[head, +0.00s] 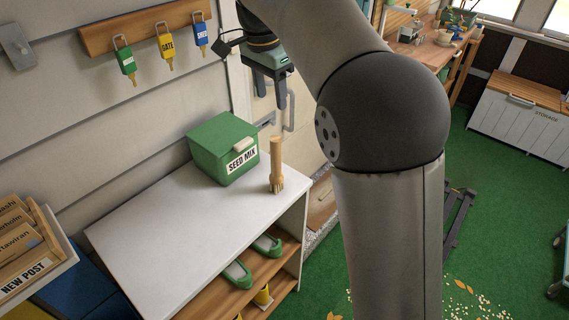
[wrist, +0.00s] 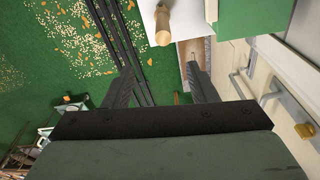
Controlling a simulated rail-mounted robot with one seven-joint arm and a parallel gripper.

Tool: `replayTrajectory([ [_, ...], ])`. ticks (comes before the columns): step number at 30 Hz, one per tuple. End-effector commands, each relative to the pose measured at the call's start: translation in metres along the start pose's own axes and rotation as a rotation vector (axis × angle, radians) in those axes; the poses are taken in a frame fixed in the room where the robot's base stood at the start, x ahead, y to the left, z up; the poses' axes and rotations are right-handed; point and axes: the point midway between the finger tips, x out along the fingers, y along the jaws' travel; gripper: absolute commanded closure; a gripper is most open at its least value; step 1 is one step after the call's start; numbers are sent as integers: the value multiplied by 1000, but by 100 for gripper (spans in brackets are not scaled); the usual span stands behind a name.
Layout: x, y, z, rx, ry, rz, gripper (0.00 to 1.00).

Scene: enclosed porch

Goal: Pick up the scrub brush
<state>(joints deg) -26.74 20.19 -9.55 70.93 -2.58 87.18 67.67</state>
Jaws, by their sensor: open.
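The scrub brush (head: 276,165) stands upright near the right end of the white bench top, its pale wooden handle up and its bristles down. My gripper (head: 269,105) points down, open and empty, higher than the brush and in front of the wall in the head view. In the wrist view the brush (wrist: 163,28) shows end-on at the top, beyond the open fingertips (wrist: 160,68) and apart from them. Its bristles are hidden there.
A green seed mix box (head: 222,148) stands on the bench (head: 165,222) just left of the brush. Key tags (head: 166,47) hang on a wall rack at upper left. Green shoes (head: 238,274) sit on the shelf below. The bench's front left is clear.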

Motion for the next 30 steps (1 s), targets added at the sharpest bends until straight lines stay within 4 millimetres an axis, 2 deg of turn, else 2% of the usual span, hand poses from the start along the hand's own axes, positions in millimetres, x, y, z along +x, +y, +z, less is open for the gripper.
replayTrajectory([
  [1,-3,-8,2,21,7,0,48],
  [5,1,-15,4,49,13,2,48],
  [18,90,-13,3,49,12,3,48],
  [21,104,-14,3,49,12,2,48],
  [30,128,-11,4,49,12,1,48],
])
